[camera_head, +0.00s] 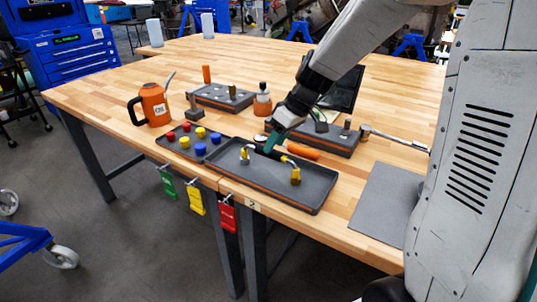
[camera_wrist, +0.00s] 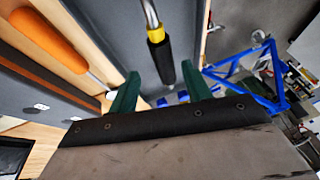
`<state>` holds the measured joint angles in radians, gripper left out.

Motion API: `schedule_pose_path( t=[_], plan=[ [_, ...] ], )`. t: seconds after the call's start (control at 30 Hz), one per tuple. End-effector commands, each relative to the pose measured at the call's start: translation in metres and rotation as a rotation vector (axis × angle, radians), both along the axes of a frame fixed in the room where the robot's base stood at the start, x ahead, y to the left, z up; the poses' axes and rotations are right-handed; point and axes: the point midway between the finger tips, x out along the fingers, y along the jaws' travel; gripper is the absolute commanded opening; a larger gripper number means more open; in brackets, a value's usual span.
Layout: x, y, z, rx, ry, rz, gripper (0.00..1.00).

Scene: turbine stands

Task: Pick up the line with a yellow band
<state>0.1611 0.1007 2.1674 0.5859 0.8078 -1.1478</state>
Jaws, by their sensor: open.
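The line with a yellow band is a bent silver tube in the front grey tray (camera_head: 325,190). My gripper (camera_head: 269,143) is low over the tray. In the wrist view my gripper (camera_wrist: 160,88) has its green fingers apart, one on each side of the line, with no visible grip on it.
An orange-handled tool (camera_head: 303,151) lies just behind the tray. A tray of red, yellow and blue caps (camera_head: 200,148) is to its left. An orange oil can (camera_head: 153,105) stands farther left. A flat grey mat (camera_head: 385,200) lies to the right.

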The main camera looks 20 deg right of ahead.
Motion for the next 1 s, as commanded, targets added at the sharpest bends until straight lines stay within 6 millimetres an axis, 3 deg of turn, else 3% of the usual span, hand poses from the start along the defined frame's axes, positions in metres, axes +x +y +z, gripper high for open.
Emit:
schedule_pose_path(
  t=[0.4, 0.73, 0.9, 1.0],
  plan=[
    [0.008, 0.026, -0.049, -0.001, 0.004, 0.0, 0.49],
    [0.01, 0.028, -0.055, -0.002, 0.001, -0.002, 0.49],
    [0.01, 0.028, -0.055, -0.002, 0.001, -0.002, 0.01],
    [0.01, 0.028, -0.054, -0.003, 0.001, -0.001, 0.0]
  ],
)
